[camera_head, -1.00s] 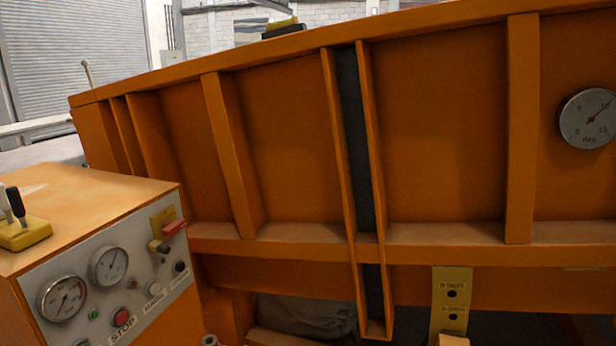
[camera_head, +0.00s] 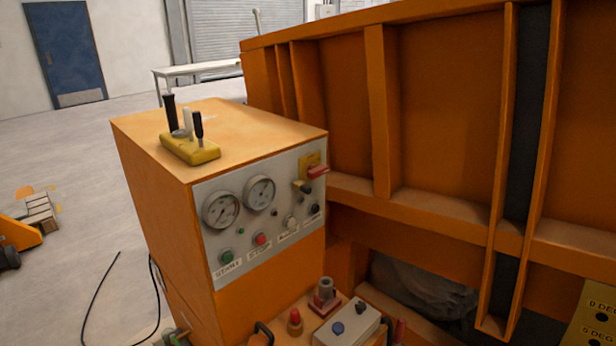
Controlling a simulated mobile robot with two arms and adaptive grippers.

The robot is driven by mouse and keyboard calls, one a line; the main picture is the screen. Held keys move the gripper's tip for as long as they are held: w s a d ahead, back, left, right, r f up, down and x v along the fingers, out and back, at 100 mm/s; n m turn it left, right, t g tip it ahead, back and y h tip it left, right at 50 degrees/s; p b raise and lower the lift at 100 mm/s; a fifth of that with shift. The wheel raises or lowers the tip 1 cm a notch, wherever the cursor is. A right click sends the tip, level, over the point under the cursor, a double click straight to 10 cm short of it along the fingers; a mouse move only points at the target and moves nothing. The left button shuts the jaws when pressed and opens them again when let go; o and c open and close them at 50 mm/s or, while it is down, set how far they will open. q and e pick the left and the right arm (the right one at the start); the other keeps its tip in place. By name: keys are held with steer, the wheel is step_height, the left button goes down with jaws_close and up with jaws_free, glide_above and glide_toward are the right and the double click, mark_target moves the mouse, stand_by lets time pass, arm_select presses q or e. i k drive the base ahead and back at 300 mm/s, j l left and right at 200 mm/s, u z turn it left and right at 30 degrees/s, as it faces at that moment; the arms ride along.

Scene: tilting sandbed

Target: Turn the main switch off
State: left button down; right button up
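The main switch (camera_head: 317,172) is a red handle on a yellow plate at the upper right of the grey control panel (camera_head: 212,193). The panel is on the front of an orange cabinet (camera_head: 152,183). The red handle looks about level and points to the right. Its exact setting is too small to read. The panel also has two round gauges, a green START button (camera_head: 226,257), a red STOP button (camera_head: 261,239) and several small knobs. Neither of my grippers shows in the head view.
A yellow lever block (camera_head: 190,148) with black and pale levers stands on the cabinet top. The large orange sandbed (camera_head: 349,125) stands close on the right. Below the panel is a shelf with a grey box (camera_head: 346,330) and fittings. Open floor lies to the left, with a black cable.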

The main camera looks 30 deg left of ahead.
mark_target(314, 171)
steer(key=i+l, duration=0.1)
steer(key=l, duration=0.2)
steer(key=l+u, duration=0.15)
steer(key=u, duration=0.2)
steer(key=i+l+u, duration=0.1)
steer(key=u, duration=0.25)
steer(key=l+u, duration=0.2)
steer(key=u, duration=0.2)
